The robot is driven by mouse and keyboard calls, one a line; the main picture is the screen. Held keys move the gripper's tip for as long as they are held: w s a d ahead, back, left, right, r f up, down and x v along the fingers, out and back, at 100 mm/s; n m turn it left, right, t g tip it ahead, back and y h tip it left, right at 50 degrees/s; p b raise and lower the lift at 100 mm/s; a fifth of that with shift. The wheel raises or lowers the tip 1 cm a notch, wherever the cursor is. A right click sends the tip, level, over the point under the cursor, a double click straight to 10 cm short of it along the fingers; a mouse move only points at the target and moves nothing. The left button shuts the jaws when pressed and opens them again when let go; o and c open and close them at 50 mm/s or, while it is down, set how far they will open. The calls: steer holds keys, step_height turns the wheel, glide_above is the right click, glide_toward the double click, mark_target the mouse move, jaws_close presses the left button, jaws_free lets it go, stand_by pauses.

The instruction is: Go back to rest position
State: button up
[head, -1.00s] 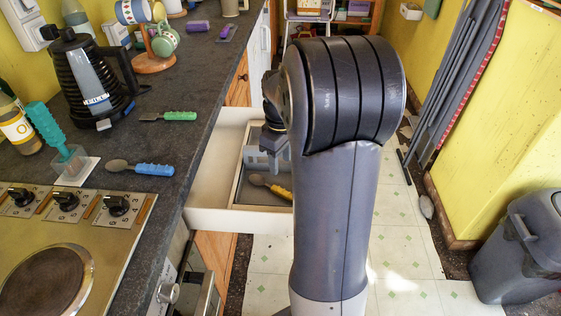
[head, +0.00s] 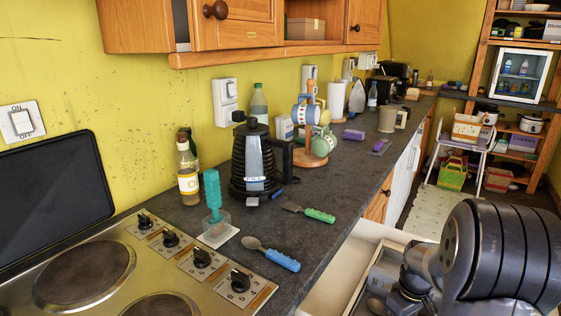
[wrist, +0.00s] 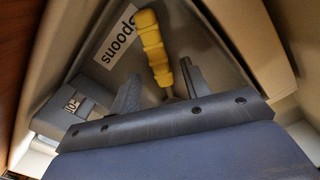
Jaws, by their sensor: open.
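My gripper (wrist: 160,85) is open in the wrist view, its two grey fingers apart. It is inside or just over the open drawer (head: 347,275). A spoon with a yellow handle (wrist: 153,45) lies in the compartment below, near the label "Spoons" (wrist: 116,32). The handle runs down between the fingers in the picture, and its lower end is hidden by the gripper. The fingers do not visibly hold it. In the head view my arm fills the lower right corner and covers part of the drawer.
On the dark counter (head: 335,235) left of the drawer lie a blue-handled spoon (head: 280,258) and a green-handled utensil (head: 315,214). A black kettle (head: 255,160), a mug stand (head: 311,150) and a hob (head: 90,270) are there too. Shelves (head: 490,60) stand at the far right.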

steer(key=shift+r+p, duration=0.75)
steer(key=shift+r, duration=0.7)
